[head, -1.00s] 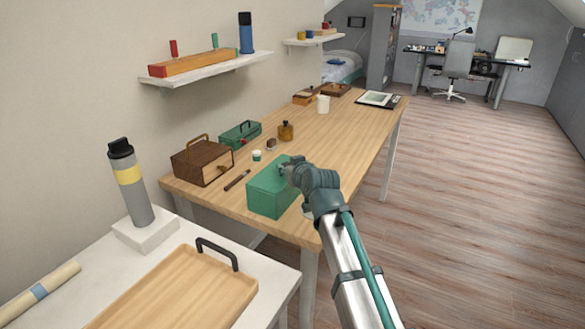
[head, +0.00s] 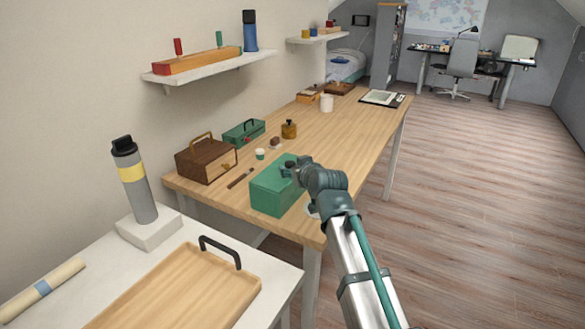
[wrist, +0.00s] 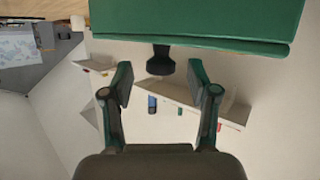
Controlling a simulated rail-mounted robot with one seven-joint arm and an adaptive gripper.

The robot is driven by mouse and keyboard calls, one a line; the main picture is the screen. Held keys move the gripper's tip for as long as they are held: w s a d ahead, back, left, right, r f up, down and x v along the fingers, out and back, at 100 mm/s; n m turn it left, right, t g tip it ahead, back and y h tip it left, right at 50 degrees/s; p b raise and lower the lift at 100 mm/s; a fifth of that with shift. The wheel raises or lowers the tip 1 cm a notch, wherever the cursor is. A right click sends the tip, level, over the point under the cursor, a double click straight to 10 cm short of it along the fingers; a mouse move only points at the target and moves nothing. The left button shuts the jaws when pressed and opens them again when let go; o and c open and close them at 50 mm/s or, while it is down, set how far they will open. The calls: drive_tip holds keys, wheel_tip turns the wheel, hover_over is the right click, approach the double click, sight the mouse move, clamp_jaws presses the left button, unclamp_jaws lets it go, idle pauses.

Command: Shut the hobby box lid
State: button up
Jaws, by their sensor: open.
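A large green box (head: 272,194), which looks like the hobby box, stands near the front right edge of the wooden table (head: 335,150). My gripper (head: 290,171) is at its upper right side; the arm hides part of the box. In the wrist view, which appears upside down, a green panel of the box (wrist: 200,18) fills the top. A dark knob or handle (wrist: 160,62) juts from it, just beyond and between the fingertips of my open gripper (wrist: 160,80). I see nothing held. I cannot tell how far the lid is open.
A brown wooden box (head: 205,160), a smaller green handled box (head: 244,132), a small white-and-green pot (head: 260,154) and an amber bottle (head: 289,129) stand left of and behind it. A wooden tray (head: 180,292) lies on the white table in front.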

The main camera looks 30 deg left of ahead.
drive_tip(key=v, duration=1)
